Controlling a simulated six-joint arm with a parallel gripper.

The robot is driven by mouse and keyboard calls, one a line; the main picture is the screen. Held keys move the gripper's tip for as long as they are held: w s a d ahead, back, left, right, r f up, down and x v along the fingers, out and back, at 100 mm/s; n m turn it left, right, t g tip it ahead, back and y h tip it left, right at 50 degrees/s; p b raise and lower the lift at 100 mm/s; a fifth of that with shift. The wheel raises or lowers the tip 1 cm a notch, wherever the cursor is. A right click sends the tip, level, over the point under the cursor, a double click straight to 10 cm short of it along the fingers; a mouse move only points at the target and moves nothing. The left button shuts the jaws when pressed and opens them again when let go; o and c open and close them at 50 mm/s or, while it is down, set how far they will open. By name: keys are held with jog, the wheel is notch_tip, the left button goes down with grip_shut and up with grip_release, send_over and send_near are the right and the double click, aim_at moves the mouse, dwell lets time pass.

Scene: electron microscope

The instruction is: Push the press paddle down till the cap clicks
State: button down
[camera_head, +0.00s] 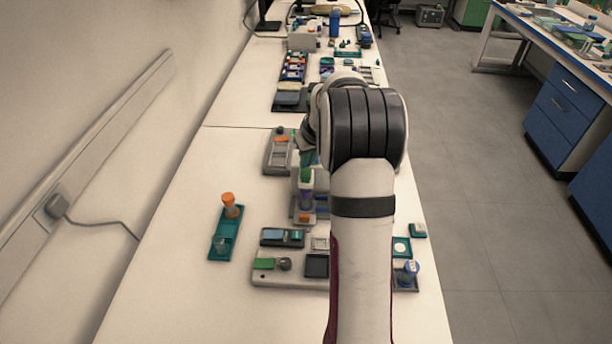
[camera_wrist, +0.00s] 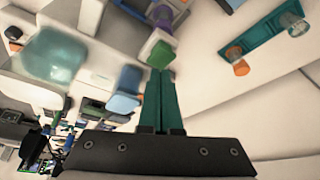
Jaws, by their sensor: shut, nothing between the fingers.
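A small press stand (camera_head: 297,186) is partly hidden by my arm in the head view. A green piece (camera_head: 305,175) sits at its top, above a purple-blue part (camera_head: 306,201). I cannot tell whether the green piece is the press paddle or the cap. The wrist view shows the green piece (camera_wrist: 161,55) just beyond my fingertips, with the purple part (camera_wrist: 160,14) past it. My gripper (camera_wrist: 161,72) is shut and empty, its two teal fingers side by side. Its tips look close to the green piece; contact is unclear.
A teal rack (camera_head: 226,236) with an orange-capped vial (camera_head: 230,204) stands to the left. A light-blue block (camera_wrist: 125,96) is close beside my fingers. The bench's left front is clear.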

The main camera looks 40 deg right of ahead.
aim_at(307, 174)
jog(key=shift+f, duration=1.05)
dwell(0.7)
jog(key=shift+r, duration=3.55)
